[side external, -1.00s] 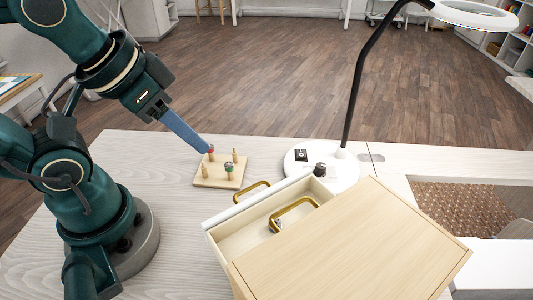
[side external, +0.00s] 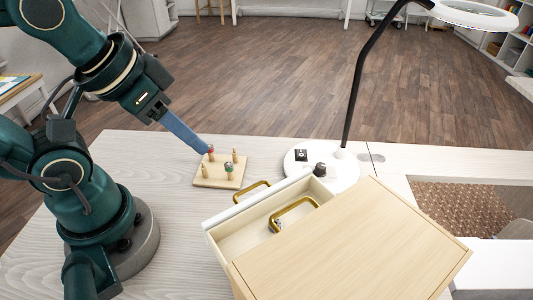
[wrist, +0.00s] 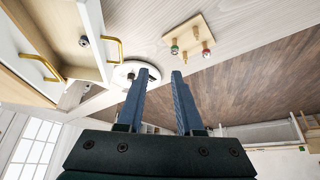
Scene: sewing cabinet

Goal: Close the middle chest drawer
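The pale wooden chest (side external: 350,245) stands at the bottom middle of the side view. One drawer (side external: 244,238) is pulled out toward the upper left, with a brass handle (side external: 252,189) on its white front. A second brass handle (side external: 292,208) sits on the closed front above it. A small metallic item (side external: 277,226) lies in the open drawer. Lower fronts are hidden in the side view. My gripper (side external: 208,151) is over the peg board, apart from the drawer. In the wrist view its blue fingers (wrist: 158,76) are spread and empty; the open drawer (wrist: 85,14) shows upper left.
A wooden peg board (side external: 215,182) with several pegs and spools stands left of the drawer, close below my gripper. A lamp's round white base (side external: 340,181) and dark pole (side external: 360,90) stand behind the chest. The tabletop (side external: 165,210) between my base and the drawer is clear.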

